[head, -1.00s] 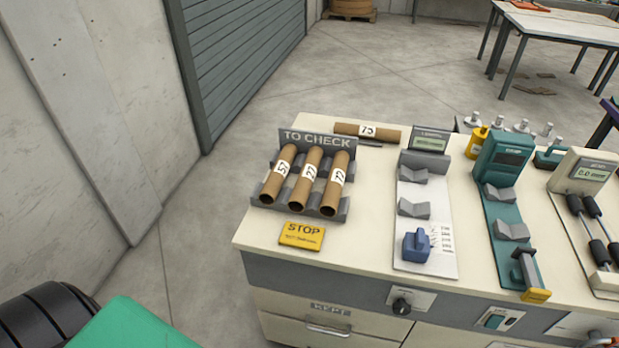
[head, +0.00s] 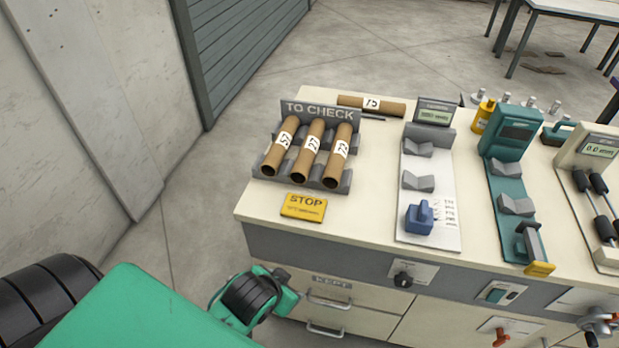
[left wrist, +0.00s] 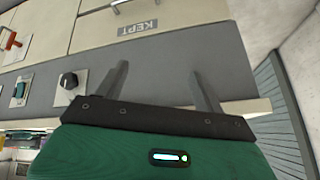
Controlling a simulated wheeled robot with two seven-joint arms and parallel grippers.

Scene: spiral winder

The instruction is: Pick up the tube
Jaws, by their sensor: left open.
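Three brown cardboard tubes, the left (head: 280,146), middle (head: 308,150) and right (head: 338,155), lie side by side and tilted in the grey TO CHECK rack (head: 343,186). Each has a white number label, too small to read surely. Another brown tube (head: 385,106) lies flat on the bench behind the rack. My left gripper (left wrist: 163,84) is open and empty in the left wrist view, facing the grey bench front and the KEPT drawer. In the head view my left arm is low, in front of the bench; its fingers cannot be made out there. No tube shows in the left wrist view.
A yellow STOP plate (head: 303,207) lies before the rack. To the right stand a white gauge station (head: 430,225), a teal station (head: 508,165) and another display unit (head: 590,160). The KEPT drawer (head: 332,299) is shut. Open floor lies left of the bench.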

